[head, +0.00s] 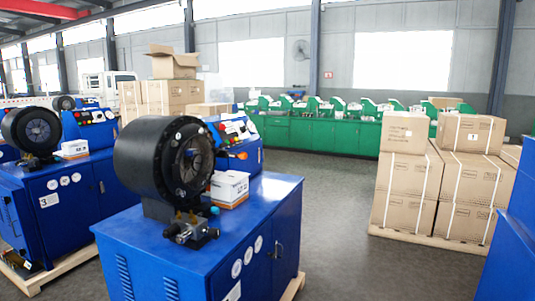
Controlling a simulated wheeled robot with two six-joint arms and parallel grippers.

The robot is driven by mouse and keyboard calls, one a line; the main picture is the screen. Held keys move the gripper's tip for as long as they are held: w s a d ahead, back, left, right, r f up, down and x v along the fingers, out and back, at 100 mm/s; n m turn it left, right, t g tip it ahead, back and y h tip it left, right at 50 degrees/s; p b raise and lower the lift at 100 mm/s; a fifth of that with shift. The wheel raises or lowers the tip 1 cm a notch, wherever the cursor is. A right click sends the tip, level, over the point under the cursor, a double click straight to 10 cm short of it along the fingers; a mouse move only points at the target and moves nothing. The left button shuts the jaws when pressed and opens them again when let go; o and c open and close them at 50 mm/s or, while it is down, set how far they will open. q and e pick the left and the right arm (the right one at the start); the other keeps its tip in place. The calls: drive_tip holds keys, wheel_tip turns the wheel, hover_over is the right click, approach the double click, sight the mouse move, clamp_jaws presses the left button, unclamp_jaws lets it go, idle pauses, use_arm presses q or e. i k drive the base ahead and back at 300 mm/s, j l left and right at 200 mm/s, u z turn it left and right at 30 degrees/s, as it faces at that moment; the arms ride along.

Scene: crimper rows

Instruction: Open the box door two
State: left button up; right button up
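A blue crimper machine (215,255) stands nearest, with a black round crimping head (150,160) on its top. The side of its box-shaped base has a door panel (287,240) with a small dark handle (277,250); the panel looks shut. A second blue machine (60,205) at left has a label with a 3 and a closed-looking door. No door clearly marked two shows. Neither of my grippers is in view.
Strapped cartons (408,180) stand on a pallet at right. A blue surface (515,240) cuts into the lower right. Grey floor (335,240) is clear between the near machine and the cartons. A green workbench (320,136) runs along the back.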

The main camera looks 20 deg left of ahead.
sight(253, 165)
drive_tip(key=i+j, duration=0.1)
drive_tip(key=i, duration=1.6)
drive_tip(key=j+u, duration=0.05)
drive_tip(key=j, duration=0.05)
